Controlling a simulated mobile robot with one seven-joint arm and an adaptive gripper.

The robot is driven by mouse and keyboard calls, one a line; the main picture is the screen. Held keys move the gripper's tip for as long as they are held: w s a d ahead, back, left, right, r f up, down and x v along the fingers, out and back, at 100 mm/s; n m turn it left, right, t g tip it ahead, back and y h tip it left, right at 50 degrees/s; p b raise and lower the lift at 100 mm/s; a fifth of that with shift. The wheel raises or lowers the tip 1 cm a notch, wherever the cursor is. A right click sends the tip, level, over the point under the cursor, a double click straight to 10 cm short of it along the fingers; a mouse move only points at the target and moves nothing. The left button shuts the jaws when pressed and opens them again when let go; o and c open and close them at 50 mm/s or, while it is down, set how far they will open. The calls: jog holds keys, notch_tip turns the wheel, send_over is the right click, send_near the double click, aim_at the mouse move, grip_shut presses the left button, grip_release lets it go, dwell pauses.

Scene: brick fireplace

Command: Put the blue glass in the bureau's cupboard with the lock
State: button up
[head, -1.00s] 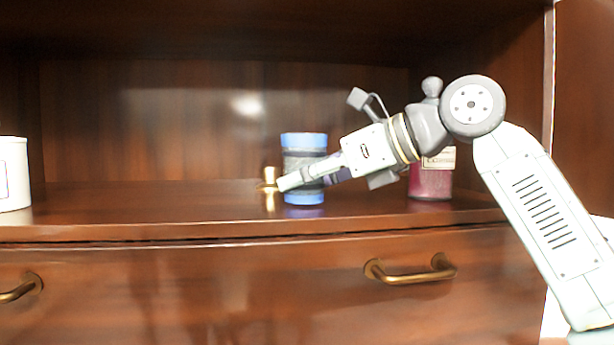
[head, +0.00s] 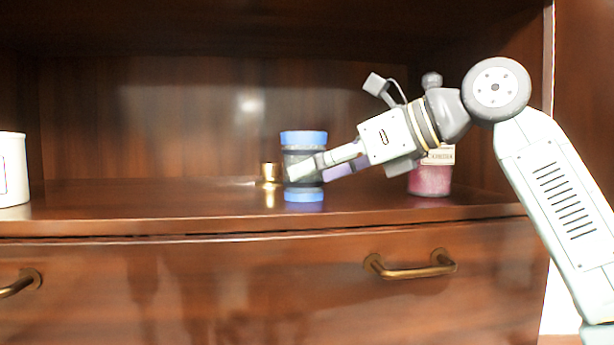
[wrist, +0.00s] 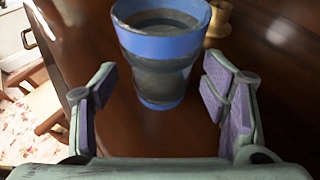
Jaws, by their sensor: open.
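The blue glass (head: 303,138) stands upright on the wooden shelf of the bureau (head: 150,205), blue at rim and base with a dark grey band between. In the wrist view the glass (wrist: 163,45) stands just ahead of my gripper (wrist: 162,78), roughly centred between the fingertips, with gaps on both sides. My gripper (head: 308,170) also shows in the head view, reaching in from the right; a finger covers part of the glass. The jaws are open and hold nothing. I cannot make out a cupboard with a lock.
A small brass-coloured cup (head: 270,172) stands close left of the glass; it also shows in the wrist view (wrist: 219,18). A red labelled jar (head: 430,180) stands behind my wrist at the right. A white mug (head: 12,170) is far left. A drawer handle (head: 410,268) protrudes below.

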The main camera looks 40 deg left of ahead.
jog(key=b+v, duration=0.1)
jog(key=v, duration=0.8)
jog(key=shift+d+r, duration=0.1)
jog(key=shift+d, duration=0.15)
